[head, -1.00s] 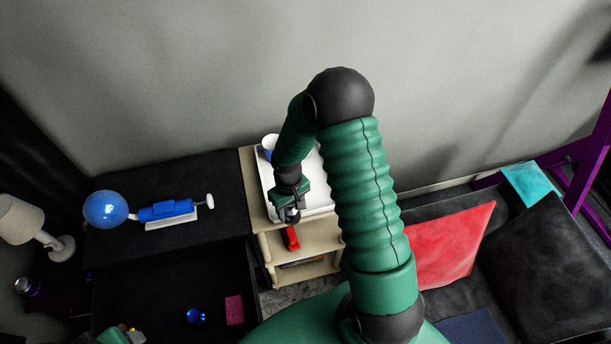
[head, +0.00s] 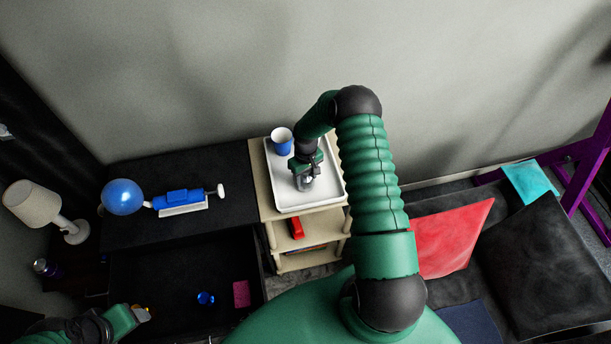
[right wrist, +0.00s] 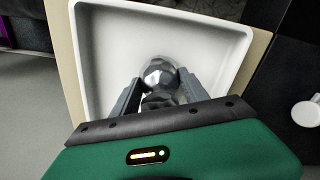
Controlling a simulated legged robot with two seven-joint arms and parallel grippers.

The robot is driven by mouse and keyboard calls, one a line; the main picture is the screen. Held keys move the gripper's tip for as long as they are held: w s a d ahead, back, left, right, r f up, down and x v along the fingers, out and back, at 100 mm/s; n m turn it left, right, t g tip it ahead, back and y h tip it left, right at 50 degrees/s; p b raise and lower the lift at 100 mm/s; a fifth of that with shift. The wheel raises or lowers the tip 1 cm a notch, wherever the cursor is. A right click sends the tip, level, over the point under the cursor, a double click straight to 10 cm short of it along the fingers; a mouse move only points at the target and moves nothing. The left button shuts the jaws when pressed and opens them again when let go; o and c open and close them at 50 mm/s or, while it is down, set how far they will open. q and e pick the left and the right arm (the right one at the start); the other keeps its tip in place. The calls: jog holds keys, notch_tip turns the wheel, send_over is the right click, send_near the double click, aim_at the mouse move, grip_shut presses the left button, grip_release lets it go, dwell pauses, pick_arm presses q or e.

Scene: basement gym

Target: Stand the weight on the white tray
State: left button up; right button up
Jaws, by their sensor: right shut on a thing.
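The weight (right wrist: 160,74) is a shiny silver, faceted piece between the fingers of my right gripper (right wrist: 157,92) in the right wrist view. In the head view my right gripper (head: 305,183) is shut on it, over the middle of the white tray (head: 326,201). The gripper hides most of the weight there, and I cannot tell whether its underside touches the tray. The white tray also fills much of the right wrist view (right wrist: 105,38). My left gripper (head: 140,313) is at the bottom left of the head view, away from the tray; its fingers are unclear.
A blue and white cup (head: 281,141) stands at the tray's back left corner. The tray is on a beige shelf unit (head: 262,190) with a red object (head: 297,228) lower down. A dark table to the left holds a blue ball (head: 122,197) and a blue device (head: 178,198).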

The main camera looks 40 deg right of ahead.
jog(key=shift+f, duration=0.15)
jog(key=o, duration=1.1)
jog(key=shift+d, duration=0.15)
jog(key=o, duration=0.4)
jog(key=shift+d+f, duration=0.15)
jog(key=shift+d, duration=0.15)
jog(key=shift+o, duration=0.2)
jog(key=shift+d+f, duration=0.1)
jog(key=shift+d, duration=0.05)
